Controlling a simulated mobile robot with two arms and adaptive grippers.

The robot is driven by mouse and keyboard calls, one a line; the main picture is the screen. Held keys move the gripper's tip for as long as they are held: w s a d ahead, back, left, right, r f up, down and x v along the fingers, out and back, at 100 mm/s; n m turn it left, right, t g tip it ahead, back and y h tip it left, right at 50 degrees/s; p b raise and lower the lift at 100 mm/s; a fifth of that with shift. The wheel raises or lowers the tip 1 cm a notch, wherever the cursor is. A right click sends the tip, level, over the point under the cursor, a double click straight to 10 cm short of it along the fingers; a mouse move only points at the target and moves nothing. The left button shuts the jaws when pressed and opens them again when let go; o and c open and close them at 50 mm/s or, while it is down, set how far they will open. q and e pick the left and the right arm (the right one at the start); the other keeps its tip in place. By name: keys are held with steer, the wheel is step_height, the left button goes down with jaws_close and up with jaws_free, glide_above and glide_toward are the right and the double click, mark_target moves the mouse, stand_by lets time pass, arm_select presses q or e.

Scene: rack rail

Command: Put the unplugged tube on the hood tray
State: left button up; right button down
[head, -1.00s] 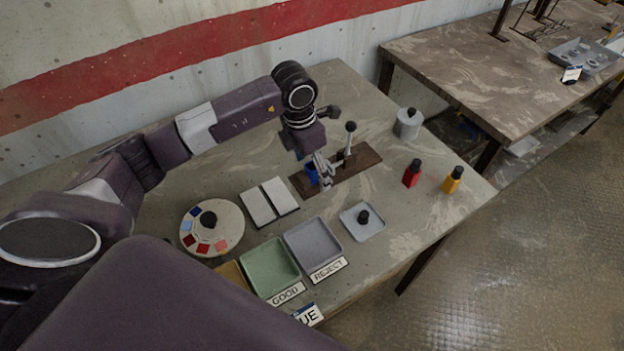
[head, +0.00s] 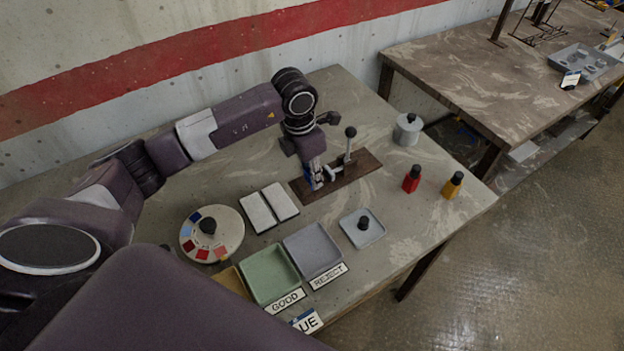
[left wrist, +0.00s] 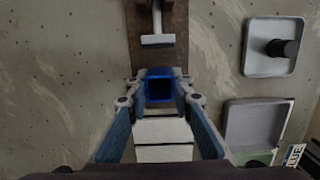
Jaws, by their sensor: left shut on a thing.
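A blue square-ended piece with a dark hollow (left wrist: 160,90) sits between the fingertips of my left gripper (left wrist: 160,84) in the left wrist view. My left gripper (head: 316,180) is shut on it, over the left end of a brown wooden plate (head: 350,176) with an upright black-knobbed lever. The fingers mostly hide the piece in the head view. I cannot tell whether it touches the plate. No tube shows clearly. A grey tray with round forms (head: 584,62) lies on the far table; I cannot read its label. My right gripper is not in view.
Near my left gripper are two white pads (head: 269,207), a colour disc (head: 212,236), a green tray (head: 268,272), a grey tray (head: 313,250) and a small black-knobbed tray (head: 362,228). Red (head: 412,180) and yellow (head: 453,186) bottles and a grey canister (head: 407,130) stand right.

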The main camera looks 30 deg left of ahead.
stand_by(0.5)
arm_select(q)
steer(key=shift+r+p, duration=0.65)
steer(key=shift+r, duration=0.45)
steer(key=shift+r+p, duration=0.95)
steer(key=shift+r, duration=0.95)
